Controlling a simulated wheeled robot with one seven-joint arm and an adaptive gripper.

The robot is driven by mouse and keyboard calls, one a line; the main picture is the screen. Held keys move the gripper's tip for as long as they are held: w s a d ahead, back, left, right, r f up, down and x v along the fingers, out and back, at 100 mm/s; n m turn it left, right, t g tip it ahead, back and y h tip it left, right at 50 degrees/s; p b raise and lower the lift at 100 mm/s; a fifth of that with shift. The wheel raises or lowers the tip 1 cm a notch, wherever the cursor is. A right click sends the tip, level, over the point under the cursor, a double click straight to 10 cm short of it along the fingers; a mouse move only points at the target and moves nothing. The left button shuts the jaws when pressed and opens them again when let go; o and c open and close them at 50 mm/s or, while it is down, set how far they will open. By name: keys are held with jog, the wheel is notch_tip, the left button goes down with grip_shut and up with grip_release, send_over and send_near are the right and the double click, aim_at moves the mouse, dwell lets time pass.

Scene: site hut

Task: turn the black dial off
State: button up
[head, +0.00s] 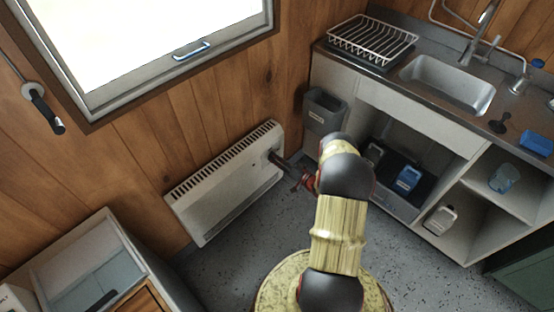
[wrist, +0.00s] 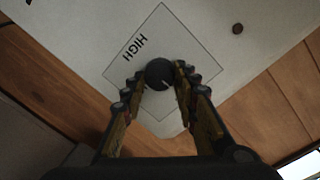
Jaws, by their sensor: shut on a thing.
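The black dial (wrist: 159,74) is a round knob with a pale pointer mark, set on a white panel inside a square outline. The word HIGH is printed to its left in the wrist view. The dial is on the white wall heater (head: 228,185), where my arm hides it in the head view. My gripper (wrist: 160,82) has a finger on each side of the dial and is shut on it. In the head view my gripper (head: 276,157) meets the heater near its upper right end. Any other dial labels are hidden or out of view.
A grey bin (head: 323,112) hangs right of the heater, beside the sink cabinet (head: 415,115). Containers stand on the open lower shelves. A low cabinet (head: 95,265) is at the lower left. The window (head: 150,45) is above the heater. Grey floor (head: 430,285) is clear at the lower right.

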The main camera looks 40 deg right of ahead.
jog(key=o, duration=1.1)
jog(key=shift+o, duration=0.3)
jog(key=s+r, duration=0.1)
jog(key=s, duration=1.1)
jog(key=shift+d, duration=0.4)
